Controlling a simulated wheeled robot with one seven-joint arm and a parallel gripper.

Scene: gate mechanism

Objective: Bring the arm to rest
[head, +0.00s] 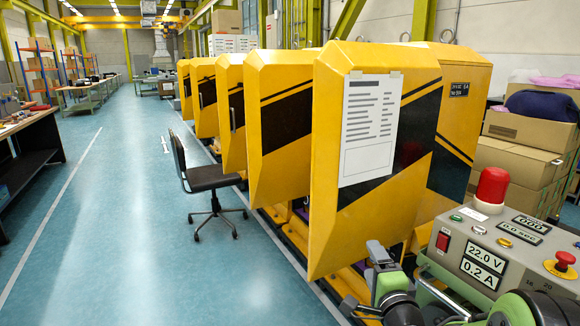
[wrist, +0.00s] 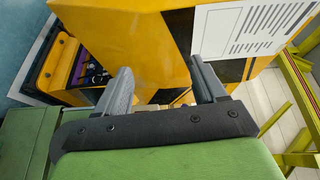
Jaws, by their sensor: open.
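My gripper (wrist: 160,76) is open in the wrist view, with its two grey fingers spread apart and nothing between them. Beyond the fingers is a yellow gate housing (wrist: 130,35) with black stripes and a white printed sheet (wrist: 250,25). In the head view, the nearest yellow housing (head: 330,110) carries the printed sheet (head: 368,130). Part of my green and grey arm shows at the bottom right, low in front of this housing. I cannot tell whether a finger touches the housing.
A control box (head: 490,255) with a red lamp (head: 491,188) and a red stop button (head: 565,260) is at the right. Cardboard boxes (head: 525,140) stand behind it. More yellow housings recede in a row. A black chair (head: 210,180) stands left of them; the blue floor (head: 120,230) is open.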

